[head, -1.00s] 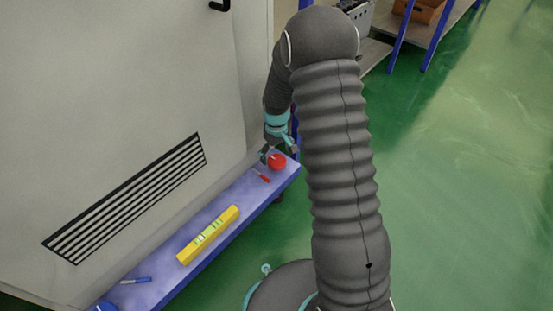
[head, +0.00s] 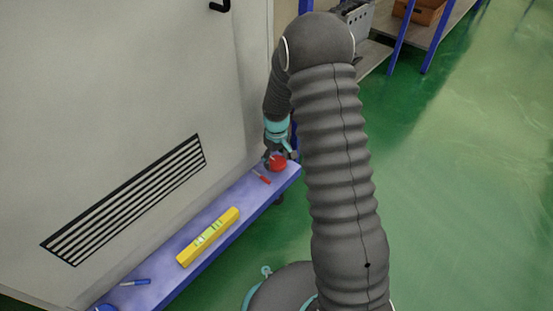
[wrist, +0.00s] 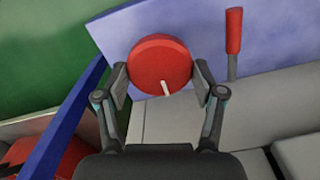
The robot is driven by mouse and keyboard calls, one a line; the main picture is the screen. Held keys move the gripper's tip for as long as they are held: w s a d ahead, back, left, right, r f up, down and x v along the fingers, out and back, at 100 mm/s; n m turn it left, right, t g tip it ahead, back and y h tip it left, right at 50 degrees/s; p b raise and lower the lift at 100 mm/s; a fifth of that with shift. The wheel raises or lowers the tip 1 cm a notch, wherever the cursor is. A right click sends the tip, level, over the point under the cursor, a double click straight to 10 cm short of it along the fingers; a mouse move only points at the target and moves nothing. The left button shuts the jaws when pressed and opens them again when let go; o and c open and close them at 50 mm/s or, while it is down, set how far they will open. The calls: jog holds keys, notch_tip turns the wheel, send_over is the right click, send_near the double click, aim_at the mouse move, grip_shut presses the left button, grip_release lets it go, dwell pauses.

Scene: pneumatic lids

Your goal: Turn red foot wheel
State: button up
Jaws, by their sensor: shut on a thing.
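The red foot wheel (head: 278,164) sits at the far right end of the blue ledge (head: 232,205) in the head view. In the wrist view the red wheel (wrist: 160,64) is a round disc with a pale mark at its lower edge. My gripper (wrist: 160,82) has one finger on each side of the wheel, shut on its rim. In the head view my gripper (head: 276,154) is at the wheel, its fingers partly hidden. A red-handled tool (wrist: 233,32) lies on the ledge just right of the wheel in the wrist view.
A yellow spirit level (head: 208,236) lies along the middle of the ledge. A blue marker-like item (head: 135,282) and a blue wheel (head: 104,307) are at its near end. A pale cabinet door with a vent (head: 125,200) stands behind. Green floor lies open to the right.

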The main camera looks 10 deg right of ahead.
jog(key=shift+m, duration=0.3)
jog(key=m, duration=0.3)
jog(key=shift+m, duration=0.3)
jog(key=m, duration=0.4)
jog(key=shift+d+m, duration=0.1)
jog(key=shift+m, duration=0.2)
jog(key=m, duration=0.4)
jog(key=shift+d+m, duration=0.1)
jog(key=shift+m, duration=2.1)
jog(key=o, duration=1.1)
jog(key=shift+o, duration=0.2)
